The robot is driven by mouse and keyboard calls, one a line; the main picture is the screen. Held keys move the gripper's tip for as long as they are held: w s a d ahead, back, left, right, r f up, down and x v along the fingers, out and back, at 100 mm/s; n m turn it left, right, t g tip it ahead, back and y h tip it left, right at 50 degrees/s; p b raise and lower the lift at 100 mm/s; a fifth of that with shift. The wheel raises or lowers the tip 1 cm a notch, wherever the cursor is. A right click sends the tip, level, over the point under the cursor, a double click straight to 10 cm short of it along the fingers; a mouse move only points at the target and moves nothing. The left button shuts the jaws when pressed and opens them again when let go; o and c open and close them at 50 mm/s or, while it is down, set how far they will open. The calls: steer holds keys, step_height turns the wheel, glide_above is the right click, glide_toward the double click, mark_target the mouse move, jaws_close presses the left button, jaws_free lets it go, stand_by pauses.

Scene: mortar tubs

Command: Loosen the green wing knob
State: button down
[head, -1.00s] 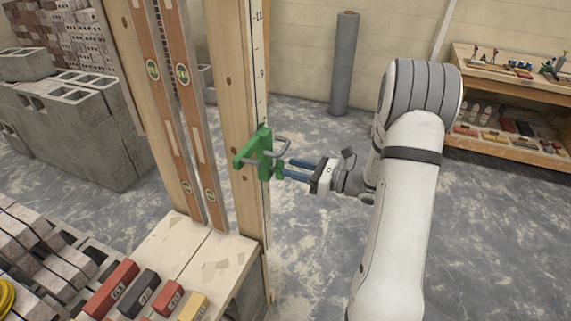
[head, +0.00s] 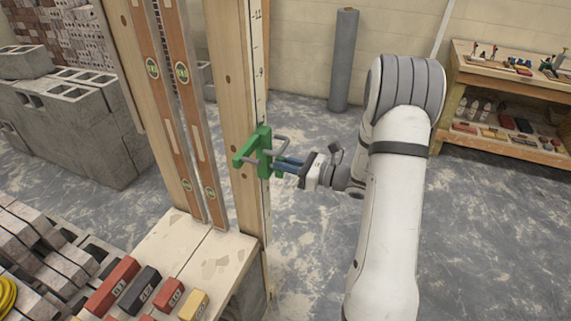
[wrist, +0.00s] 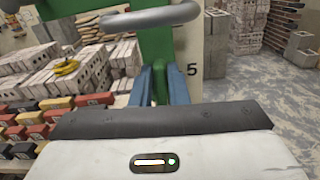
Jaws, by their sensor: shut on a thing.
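A green clamp-like fitting (head: 246,149) with a grey bar handle sits on the upright wooden post. Its green body also fills the top middle of the wrist view (wrist: 157,45), with the grey bar (wrist: 150,17) crossing above. My gripper (head: 277,164) reaches it from the right at about mid-height of the post. In the wrist view its blue fingers (wrist: 160,84) stand on both sides of a narrow green part, the green wing knob (wrist: 160,88), and are shut on it. The fingers hide most of the knob in the head view.
The wooden post (head: 238,90) carries a number scale, and two spirit levels (head: 180,100) stand left of it. Colored blocks (head: 140,292) and bricks lie low at the left. A grey roll (head: 343,60) and a shelf bench (head: 505,100) stand behind.

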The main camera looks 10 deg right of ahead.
steer(key=shift+f+b, duration=0.25)
steer(key=shift+b, duration=0.2)
steer(key=shift+s+r+n+b, duration=0.1)
steer(key=shift+n+b, duration=0.25)
steer(key=shift+n, duration=0.05)
steer(key=c, duration=1.4)
jaws_free()
steer(key=shift+r, duration=0.1)
steer(key=b+v, duration=0.1)
steer(key=v, duration=0.6)
steer(key=shift+s+d, duration=0.25)
